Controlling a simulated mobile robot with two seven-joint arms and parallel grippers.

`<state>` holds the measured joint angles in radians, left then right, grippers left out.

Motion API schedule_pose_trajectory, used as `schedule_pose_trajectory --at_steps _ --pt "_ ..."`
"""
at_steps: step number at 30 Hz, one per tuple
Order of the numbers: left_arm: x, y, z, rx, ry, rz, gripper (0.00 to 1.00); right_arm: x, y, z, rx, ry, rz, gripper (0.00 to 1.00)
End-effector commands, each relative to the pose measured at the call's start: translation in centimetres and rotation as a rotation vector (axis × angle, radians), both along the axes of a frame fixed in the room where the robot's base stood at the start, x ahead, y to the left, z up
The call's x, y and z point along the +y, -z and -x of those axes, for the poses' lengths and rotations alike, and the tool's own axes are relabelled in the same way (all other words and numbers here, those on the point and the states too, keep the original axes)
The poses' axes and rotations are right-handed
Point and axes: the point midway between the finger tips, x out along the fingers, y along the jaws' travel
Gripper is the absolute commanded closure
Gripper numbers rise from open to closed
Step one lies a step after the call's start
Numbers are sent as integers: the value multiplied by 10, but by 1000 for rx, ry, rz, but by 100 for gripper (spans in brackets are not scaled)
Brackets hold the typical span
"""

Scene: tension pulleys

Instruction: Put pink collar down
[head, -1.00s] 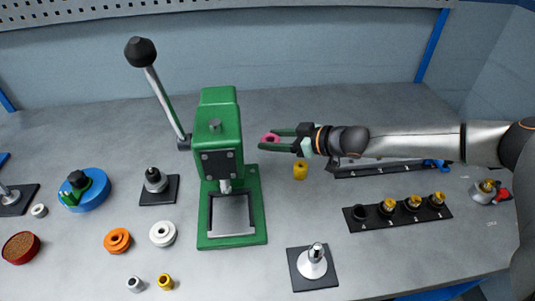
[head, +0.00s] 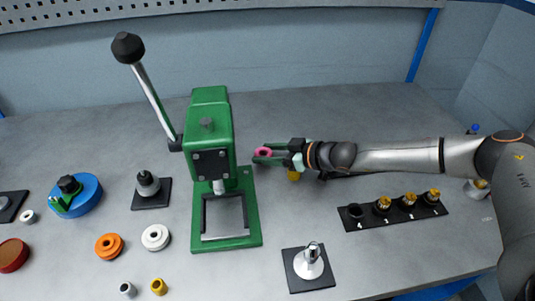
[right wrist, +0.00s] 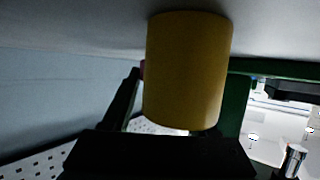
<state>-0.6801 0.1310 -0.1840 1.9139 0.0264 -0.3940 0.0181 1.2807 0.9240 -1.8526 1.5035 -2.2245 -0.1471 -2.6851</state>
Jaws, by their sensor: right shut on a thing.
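The pink collar (head: 264,152) is a small ring just right of the green press. My right gripper (head: 268,156) reaches in from the right and is shut on it, with green fingers on either side. I cannot tell whether the collar touches the table. In the right wrist view only a sliver of the pink collar (right wrist: 142,69) shows, behind a large yellow cylinder (right wrist: 187,70). In the head view the yellow cylinder (head: 293,175) stands below the gripper, partly hidden by it. My left gripper is not in view.
The green press (head: 211,120) with its black-knobbed lever stands left of the gripper. A black strip (head: 395,212) with several brass-topped parts lies at right. A silver post on a black plate (head: 310,265) stands in front. Orange (head: 109,246) and white (head: 156,237) pulleys lie left.

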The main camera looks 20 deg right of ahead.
Motion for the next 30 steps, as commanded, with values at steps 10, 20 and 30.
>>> schedule_pose_trajectory --at_steps 10,20,30 --pt "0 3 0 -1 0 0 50 1 14 5 18 -5 7 22" --pt "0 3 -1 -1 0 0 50 2 14 5 18 -7 7 11" --pt "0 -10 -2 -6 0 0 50 -14 -9 19 15 -2 5 11"
